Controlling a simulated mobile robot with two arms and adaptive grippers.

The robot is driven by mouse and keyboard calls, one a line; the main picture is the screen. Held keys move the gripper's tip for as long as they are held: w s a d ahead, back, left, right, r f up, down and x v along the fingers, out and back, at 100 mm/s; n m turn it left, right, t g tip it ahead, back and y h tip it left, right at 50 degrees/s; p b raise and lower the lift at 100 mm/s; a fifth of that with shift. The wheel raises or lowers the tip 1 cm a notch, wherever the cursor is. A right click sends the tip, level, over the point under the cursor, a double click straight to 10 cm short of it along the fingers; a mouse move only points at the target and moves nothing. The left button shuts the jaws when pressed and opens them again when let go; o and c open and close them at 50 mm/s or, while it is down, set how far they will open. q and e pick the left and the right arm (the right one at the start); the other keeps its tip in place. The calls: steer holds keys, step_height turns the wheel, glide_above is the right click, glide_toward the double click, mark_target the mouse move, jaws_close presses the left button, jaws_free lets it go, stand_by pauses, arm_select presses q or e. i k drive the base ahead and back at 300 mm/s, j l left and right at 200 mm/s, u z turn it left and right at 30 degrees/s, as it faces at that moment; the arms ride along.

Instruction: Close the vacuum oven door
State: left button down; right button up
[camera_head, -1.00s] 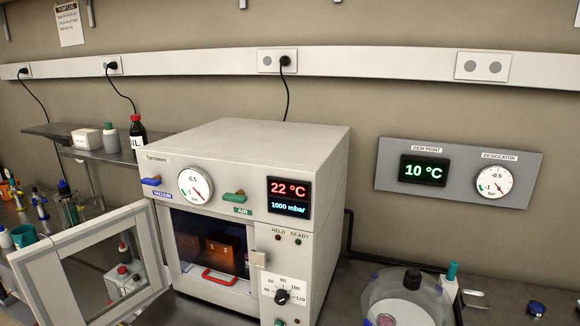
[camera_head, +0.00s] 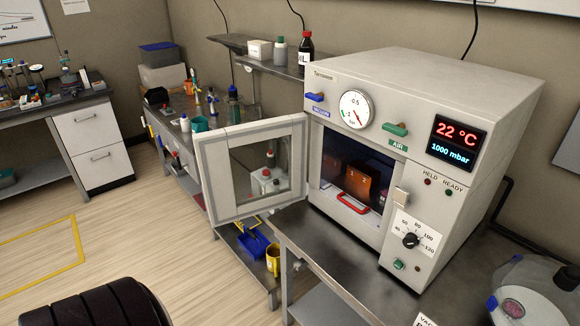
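The vacuum oven (camera_head: 420,130) is a light grey box on a dark bench, with a pressure gauge and a display reading 22 °C and 1000 mbar. Its door (camera_head: 212,180), a grey frame with a window, is hinged on the left and stands wide open, swung out to the left. Inside the open chamber are an orange-brown block (camera_head: 362,184) and a red handle (camera_head: 352,204) at the front. A latch piece (camera_head: 402,197) sits at the right edge of the opening. Neither gripper is in view.
A dark ribbed part, probably mine, shows at the bottom left. A clear round vessel (camera_head: 535,290) stands right of the oven. A shelf (camera_head: 270,58) with bottles is behind. Open floor (camera_head: 120,225) lies left of the door, with a drawer cabinet (camera_head: 95,145) beyond.

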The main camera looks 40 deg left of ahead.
mark_target(211, 150)
steer(key=j+z, duration=0.5)
steer(key=j, duration=0.3)
steer(key=j+z, duration=0.5)
steer(key=j, duration=0.3)
steer(key=k+j, duration=0.1)
steer(key=j, duration=0.35)
steer(key=k+j, duration=0.1)
steer(key=j, duration=0.35)
steer(key=k+j+z, duration=0.1)
steer(key=j, duration=0.3)
steer(key=k+j, duration=0.1)
steer(key=j, duration=0.35)
steer(key=k+j+z, duration=0.1)
steer(key=j, duration=0.35)
steer(key=k+j, duration=0.15)
steer(key=j, duration=0.25)
